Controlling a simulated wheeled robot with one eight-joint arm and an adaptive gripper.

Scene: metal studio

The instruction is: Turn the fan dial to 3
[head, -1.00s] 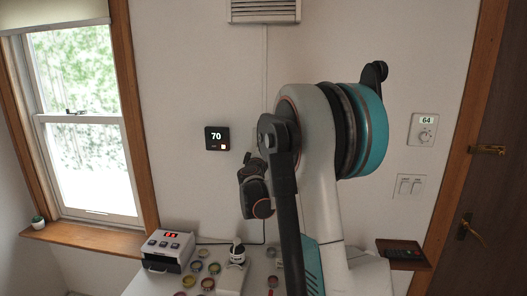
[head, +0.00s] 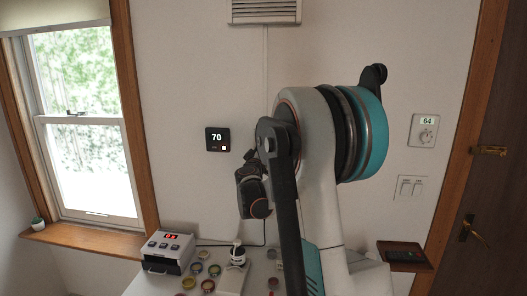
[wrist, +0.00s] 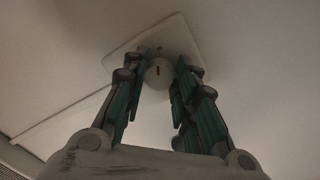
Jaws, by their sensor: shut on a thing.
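The fan dial (wrist: 159,74) is a round pale knob with a small red mark, on a pale square wall plate (wrist: 190,42) in the wrist view. My gripper (wrist: 158,70) has its green-padded fingers on both sides of the knob, shut on it. The red mark lies between the fingers. I cannot read any numbers on the plate. In the head view my gripper (head: 249,158) is at the wall, small and dark, and my arm hides the dial.
A black panel reading 70 (head: 217,139) is left of my gripper. A dial panel reading 64 (head: 424,130) and switches (head: 411,187) are on the right. Below, a white device (head: 168,252), several round tins (head: 208,285) and a small bottle (head: 238,254) stand on the table.

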